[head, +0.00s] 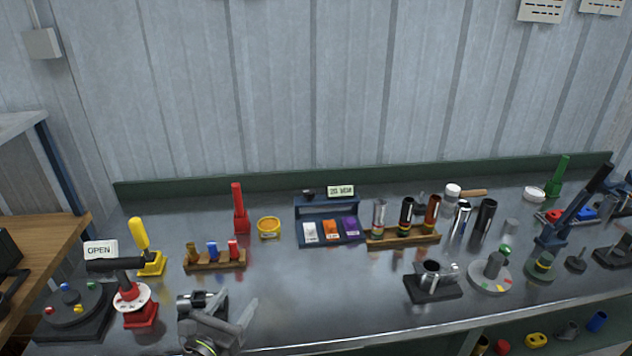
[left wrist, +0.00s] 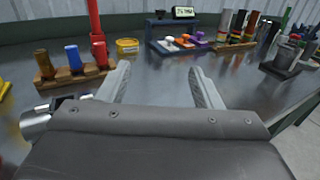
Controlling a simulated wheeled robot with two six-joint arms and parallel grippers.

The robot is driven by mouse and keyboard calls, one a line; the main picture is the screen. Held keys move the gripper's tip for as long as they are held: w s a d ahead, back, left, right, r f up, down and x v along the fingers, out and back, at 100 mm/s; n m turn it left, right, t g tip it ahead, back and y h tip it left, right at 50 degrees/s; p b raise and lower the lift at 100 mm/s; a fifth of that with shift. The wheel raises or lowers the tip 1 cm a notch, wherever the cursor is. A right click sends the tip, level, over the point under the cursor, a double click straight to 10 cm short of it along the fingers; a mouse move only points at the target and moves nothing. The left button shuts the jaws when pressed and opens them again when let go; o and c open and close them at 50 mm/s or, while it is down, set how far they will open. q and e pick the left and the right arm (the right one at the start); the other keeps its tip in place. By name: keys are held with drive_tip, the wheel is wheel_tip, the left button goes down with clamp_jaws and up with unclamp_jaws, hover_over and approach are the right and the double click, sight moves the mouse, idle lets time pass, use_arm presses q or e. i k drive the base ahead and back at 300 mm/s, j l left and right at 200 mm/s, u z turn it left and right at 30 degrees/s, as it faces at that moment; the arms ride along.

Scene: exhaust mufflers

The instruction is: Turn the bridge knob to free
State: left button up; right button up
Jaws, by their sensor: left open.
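No part is labelled as the bridge knob, so I cannot tell for certain which it is. One candidate is a grey round dial (head: 490,278) with coloured marks and an upright green-topped knob (head: 497,262), at the right of the bench. Another is a white marked dial (head: 131,297) on a red base, with a black handle (head: 115,264), at the front left. My left gripper (head: 236,304) is low over the front of the bench, to the right of the red base and far left of the grey dial. Its fingers are open and empty in the left wrist view (left wrist: 160,74). My right gripper is out of view.
A rack of small coloured cylinders (head: 215,261), a yellow tape-like ring (head: 268,227) and a blue stand (head: 326,209) with a display stand behind my gripper. A wooden rack of tubes (head: 403,237) and a black clamp fixture (head: 433,290) lie to the right. Bare metal lies around the centre.

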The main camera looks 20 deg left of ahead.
sight(309, 192)
drive_tip(key=i+j, duration=0.1)
drive_tip(key=i, duration=0.85)
